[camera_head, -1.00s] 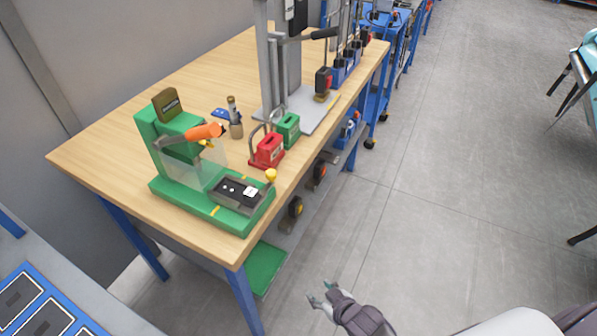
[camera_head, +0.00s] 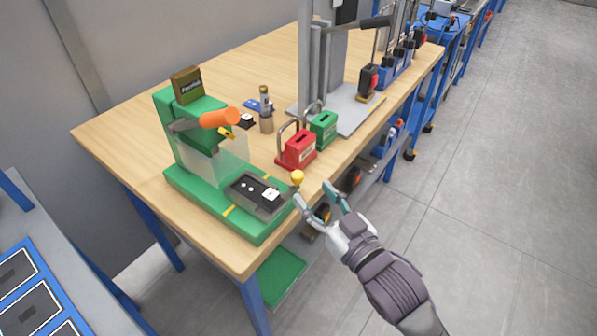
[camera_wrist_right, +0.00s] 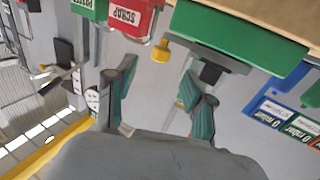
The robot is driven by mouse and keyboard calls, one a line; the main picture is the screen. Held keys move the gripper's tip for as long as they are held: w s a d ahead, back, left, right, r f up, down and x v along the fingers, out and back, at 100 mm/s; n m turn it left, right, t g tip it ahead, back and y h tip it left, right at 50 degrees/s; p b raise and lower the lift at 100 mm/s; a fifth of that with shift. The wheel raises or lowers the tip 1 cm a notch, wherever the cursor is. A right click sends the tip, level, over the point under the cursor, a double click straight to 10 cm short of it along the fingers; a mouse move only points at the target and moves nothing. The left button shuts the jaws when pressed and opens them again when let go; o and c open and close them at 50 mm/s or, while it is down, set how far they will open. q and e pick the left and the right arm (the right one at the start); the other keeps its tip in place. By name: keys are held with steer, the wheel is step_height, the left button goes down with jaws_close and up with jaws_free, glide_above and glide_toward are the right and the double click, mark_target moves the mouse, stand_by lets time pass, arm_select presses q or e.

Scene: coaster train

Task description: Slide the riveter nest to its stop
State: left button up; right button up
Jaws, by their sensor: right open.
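The green riveter (camera_head: 190,185) stands on the near end of the wooden table, with an orange-handled lever and a clear guard. Its nest (camera_head: 257,194) is a dark grey block on the green base, at the front end, holding a black part with white spots. My left gripper is out of view.
A red box (camera_head: 296,149) marked scrap and a green box (camera_head: 323,131) stand right of the riveter. A grey press (camera_head: 330,70) stands behind them. A small bottle (camera_head: 266,110) stands mid-table. A green tray (camera_head: 281,277) lies below the table edge.

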mark_target(301, 180)
steer(key=x, duration=0.7)
steer(key=shift+w, duration=0.1)
jaws_close()
